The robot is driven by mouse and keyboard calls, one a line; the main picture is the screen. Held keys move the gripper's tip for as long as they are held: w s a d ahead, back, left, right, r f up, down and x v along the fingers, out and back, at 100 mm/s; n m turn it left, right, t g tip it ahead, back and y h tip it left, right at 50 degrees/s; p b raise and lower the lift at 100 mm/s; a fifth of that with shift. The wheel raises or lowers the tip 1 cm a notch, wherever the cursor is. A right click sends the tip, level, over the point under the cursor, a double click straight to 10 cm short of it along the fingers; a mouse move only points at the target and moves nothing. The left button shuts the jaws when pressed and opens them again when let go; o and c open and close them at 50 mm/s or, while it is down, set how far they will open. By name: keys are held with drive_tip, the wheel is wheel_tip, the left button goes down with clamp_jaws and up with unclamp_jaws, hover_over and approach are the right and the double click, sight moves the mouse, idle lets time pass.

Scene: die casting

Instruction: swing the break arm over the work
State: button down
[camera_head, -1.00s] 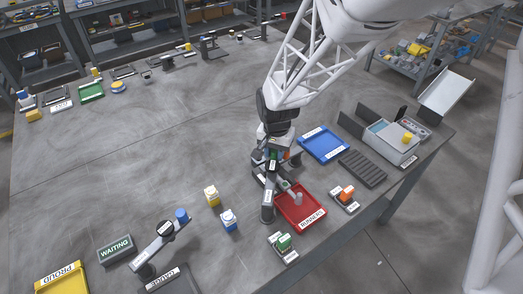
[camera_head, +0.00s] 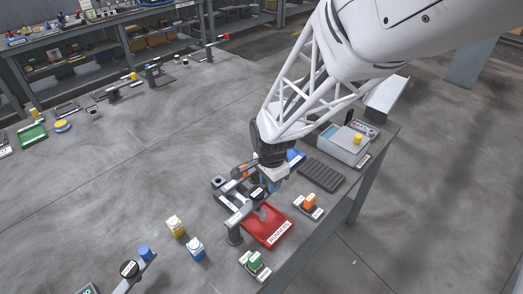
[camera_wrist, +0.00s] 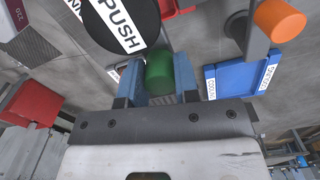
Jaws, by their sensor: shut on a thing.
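My gripper (camera_head: 270,182) is low over the table, behind the red tray. In the wrist view, its two blue fingers (camera_wrist: 158,88) are closed around a green cylindrical grip (camera_wrist: 160,72). A black disc labelled PUSH (camera_wrist: 120,22) lies just beyond the grip. In the head view, a grey break arm (camera_head: 240,214) runs from an upright post (camera_head: 234,236) toward my gripper, with a black disc (camera_head: 258,192) near its end. The green grip is hidden there. A fixture with an orange knob (camera_head: 238,172) stands left of my gripper; an orange knob also shows in the wrist view (camera_wrist: 280,20). I cannot tell what lies under the arm.
The red RUNNERS tray (camera_head: 280,236) lies in front of my gripper, and the blue tray (camera_head: 296,157) behind it to the right. Yellow (camera_head: 175,226) and blue (camera_head: 195,248) blocks stand left of the post. Green (camera_head: 255,263) and orange (camera_head: 309,202) button boxes are near the edge.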

drive_tip(key=shift+s+d, duration=0.2)
idle(0.3)
drive_tip(key=c, duration=0.8)
unclamp_jaws()
drive_tip(key=shift+c, duration=0.2)
drive_tip(key=shift+r, duration=0.15)
drive_tip(key=shift+r, duration=3.8)
